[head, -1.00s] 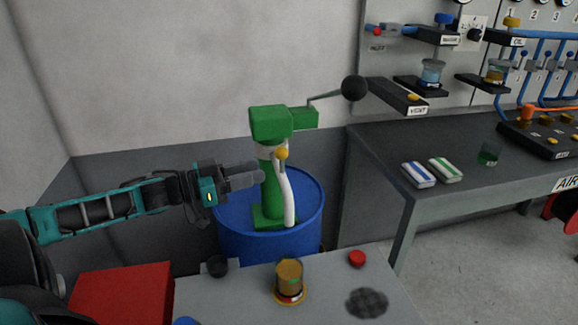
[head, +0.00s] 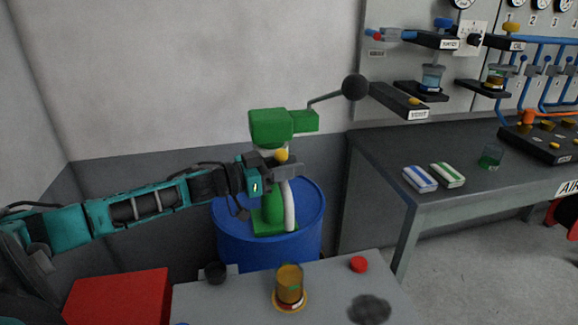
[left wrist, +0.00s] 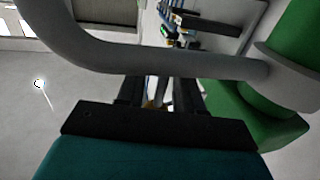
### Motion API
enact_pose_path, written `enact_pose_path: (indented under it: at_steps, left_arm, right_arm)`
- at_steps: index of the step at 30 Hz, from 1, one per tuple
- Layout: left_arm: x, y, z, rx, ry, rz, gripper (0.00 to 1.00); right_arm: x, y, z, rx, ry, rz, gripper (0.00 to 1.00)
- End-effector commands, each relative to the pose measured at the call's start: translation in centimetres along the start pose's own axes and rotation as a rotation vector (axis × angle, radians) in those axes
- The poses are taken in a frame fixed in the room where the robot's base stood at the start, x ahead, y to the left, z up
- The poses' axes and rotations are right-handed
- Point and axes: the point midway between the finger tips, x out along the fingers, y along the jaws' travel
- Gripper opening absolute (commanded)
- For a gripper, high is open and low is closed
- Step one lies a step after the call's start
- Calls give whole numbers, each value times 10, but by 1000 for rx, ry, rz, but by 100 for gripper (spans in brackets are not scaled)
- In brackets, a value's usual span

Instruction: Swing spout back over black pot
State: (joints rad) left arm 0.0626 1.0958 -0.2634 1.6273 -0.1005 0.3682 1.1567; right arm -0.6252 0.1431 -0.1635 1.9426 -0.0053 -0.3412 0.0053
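A green hand pump (head: 270,128) with a black ball on its lever stands on a blue drum (head: 305,240). Its pale grey spout (head: 289,208) hangs down at the pump's front, with a yellow knob (head: 281,155) near its top. My left gripper (head: 290,169) is at the upper spout, just below the knob; in the left wrist view the spout (left wrist: 190,62) curves across above the fingers (left wrist: 160,92), which look apart. Contact with the spout is unclear. A small black pot (head: 215,272) stands at the grey table's back left edge. My right gripper is not in view.
The grey table (head: 240,305) carries an amber jar (head: 289,283), a red cap (head: 359,264) and a dark round patch (head: 369,308). A red box (head: 118,297) is at the left. A dark bench (head: 400,160) with two packets stands right of the drum.

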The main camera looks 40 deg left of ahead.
Motion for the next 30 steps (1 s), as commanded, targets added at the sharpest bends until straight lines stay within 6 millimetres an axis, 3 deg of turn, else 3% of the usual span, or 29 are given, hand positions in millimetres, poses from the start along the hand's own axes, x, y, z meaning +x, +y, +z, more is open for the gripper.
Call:
enact_pose_path:
  at_steps: [11,23,30]
  left_arm:
    - [3,0,0,-1,0,0,36]
    - [3,0,0,0,0,0,0]
    - [3,0,0,0,0,1,0]
  right_arm:
    - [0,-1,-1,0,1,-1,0]
    - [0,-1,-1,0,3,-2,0]
    - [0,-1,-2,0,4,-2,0]
